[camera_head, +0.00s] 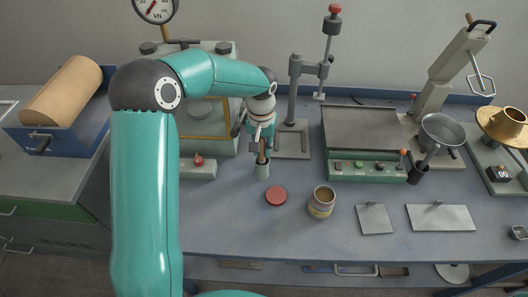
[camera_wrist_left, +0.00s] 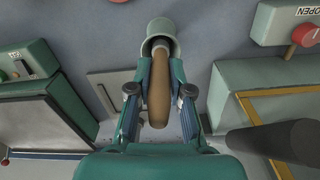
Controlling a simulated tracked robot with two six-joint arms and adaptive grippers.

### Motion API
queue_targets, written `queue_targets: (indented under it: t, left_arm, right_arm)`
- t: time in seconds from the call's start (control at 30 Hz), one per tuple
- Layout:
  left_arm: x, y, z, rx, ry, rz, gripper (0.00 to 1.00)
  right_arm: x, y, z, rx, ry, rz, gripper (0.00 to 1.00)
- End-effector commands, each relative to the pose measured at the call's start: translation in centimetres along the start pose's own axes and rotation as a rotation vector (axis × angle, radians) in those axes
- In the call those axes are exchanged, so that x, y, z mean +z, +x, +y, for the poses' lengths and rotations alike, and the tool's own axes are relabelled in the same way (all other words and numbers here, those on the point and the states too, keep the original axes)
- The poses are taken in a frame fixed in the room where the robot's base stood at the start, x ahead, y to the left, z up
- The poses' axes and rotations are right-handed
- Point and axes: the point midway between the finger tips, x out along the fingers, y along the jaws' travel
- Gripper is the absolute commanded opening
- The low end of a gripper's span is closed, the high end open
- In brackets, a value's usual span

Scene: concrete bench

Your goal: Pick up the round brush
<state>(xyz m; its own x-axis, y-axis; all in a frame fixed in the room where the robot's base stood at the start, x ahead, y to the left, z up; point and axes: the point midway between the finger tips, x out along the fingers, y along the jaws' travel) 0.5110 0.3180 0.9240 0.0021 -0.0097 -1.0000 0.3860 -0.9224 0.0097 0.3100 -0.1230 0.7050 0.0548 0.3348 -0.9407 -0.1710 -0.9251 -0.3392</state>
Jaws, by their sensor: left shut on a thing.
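The round brush shows as a brown wooden handle (camera_wrist_left: 158,92) in the left wrist view, with its far end inside a small grey-green cup (camera_wrist_left: 160,32). In the head view the handle (camera_head: 262,157) stands upright out of the cup (camera_head: 262,171) on the bench. The brush's bristles are hidden. My left gripper (camera_head: 260,142) comes down from above, its fingers on both sides of the handle. It is shut on the handle, as the left wrist view (camera_wrist_left: 157,112) also shows. My right gripper is out of view.
A red disc (camera_head: 276,196) and an open tin (camera_head: 322,202) lie right of the cup. A press stand (camera_head: 293,140) and a machine with a red knob (camera_head: 198,160) are close behind and left. Flat grey plates (camera_head: 441,218) lie farther right. The front middle bench is clear.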

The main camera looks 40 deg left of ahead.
Motion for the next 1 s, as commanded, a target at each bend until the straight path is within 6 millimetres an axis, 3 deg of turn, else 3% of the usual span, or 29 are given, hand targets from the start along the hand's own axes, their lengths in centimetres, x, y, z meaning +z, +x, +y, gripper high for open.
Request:
queue_targets:
  t: [0.27,0.7,1.0]
  left_arm:
    - [-0.1,-4.9,0.1,0.003,0.0,0.008,0.0]
    - [-0.1,-15.5,0.3,0.003,0.001,0.005,0.0]
    - [0.0,-18.1,0.3,0.001,0.002,0.001,0.0]
  right_arm:
    - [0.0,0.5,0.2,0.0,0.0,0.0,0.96]
    - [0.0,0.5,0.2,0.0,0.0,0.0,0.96]
    - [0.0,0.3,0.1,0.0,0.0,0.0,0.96]
